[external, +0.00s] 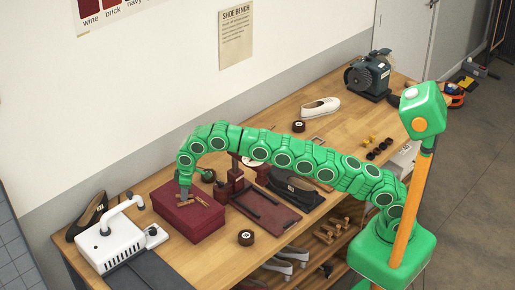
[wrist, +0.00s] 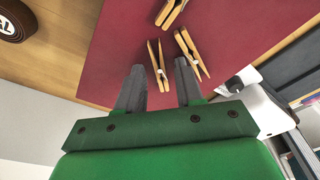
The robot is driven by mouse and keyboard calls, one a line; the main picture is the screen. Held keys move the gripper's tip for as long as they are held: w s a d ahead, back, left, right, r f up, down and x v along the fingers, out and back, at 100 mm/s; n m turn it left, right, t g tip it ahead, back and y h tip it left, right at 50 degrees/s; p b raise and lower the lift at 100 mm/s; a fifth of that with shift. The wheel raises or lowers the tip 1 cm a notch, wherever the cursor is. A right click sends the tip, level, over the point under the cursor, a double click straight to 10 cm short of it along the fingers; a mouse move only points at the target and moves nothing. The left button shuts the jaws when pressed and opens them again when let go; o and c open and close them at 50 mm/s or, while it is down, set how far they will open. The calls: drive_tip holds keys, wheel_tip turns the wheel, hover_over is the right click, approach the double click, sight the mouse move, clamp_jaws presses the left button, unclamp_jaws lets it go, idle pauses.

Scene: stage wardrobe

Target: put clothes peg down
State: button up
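Several wooden clothes pegs lie on top of the dark red box (external: 182,222); three show in the wrist view. One peg (wrist: 158,66) lies in line with the gap between my fingertips, with space on both sides of it. A second peg (wrist: 190,53) lies just to its right, and a third (wrist: 171,12) is partly cut off at the top edge. My gripper (wrist: 160,72) is open and holds nothing. In the external view my gripper (external: 185,192) is low over the box top, beside the pegs (external: 204,200). Whether the fingertips touch the box is unclear.
A white machine (external: 112,245) with a curved pipe stands left of the box, by a dark shoe (external: 88,215). A white shoe (external: 320,106) and a grinder (external: 368,76) stand farther back.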

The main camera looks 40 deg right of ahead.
sight(189, 197)
wheel_tip(189, 197, up, 8)
drive_tip(key=shift+s+d+f, duration=0.15)
drive_tip(key=shift+s+d, duration=0.25)
idle(0.3)
